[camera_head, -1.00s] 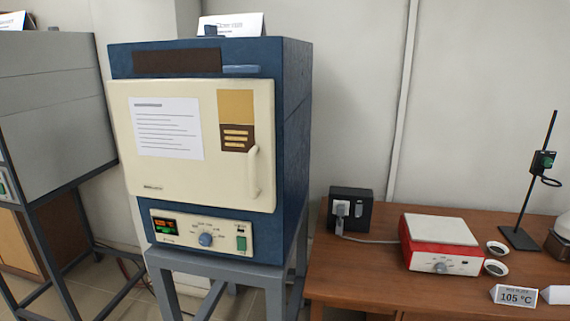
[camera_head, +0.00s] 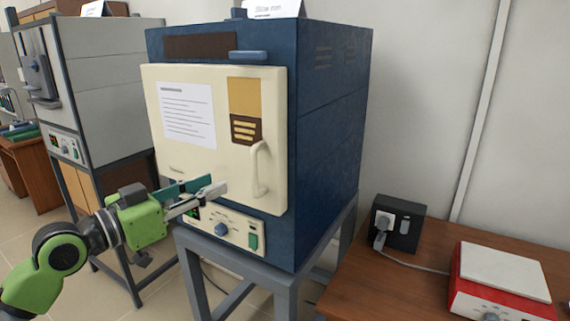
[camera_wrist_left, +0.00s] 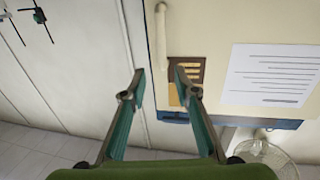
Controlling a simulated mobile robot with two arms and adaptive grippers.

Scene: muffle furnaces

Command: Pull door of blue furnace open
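The blue furnace (camera_head: 325,130) stands on a grey metal stand. Its cream door (camera_head: 205,95) appears shut, with a paper sheet on it and a vertical cream handle (camera_head: 260,168) near its right edge. My left gripper (camera_head: 205,188) is in front of the lower part of the door, left of the handle, fingers pointing right. In the left wrist view its two fingers (camera_wrist_left: 166,85) are spread with nothing between them. The handle (camera_wrist_left: 161,38) shows there beyond the fingertips, apart from them. My right gripper is not in view.
A grey furnace (camera_head: 110,75) stands to the left on its own stand. A wooden table (camera_head: 400,275) at the right holds a black socket box (camera_head: 397,225) and a red and white hotplate (camera_head: 500,280). A blank wall is behind.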

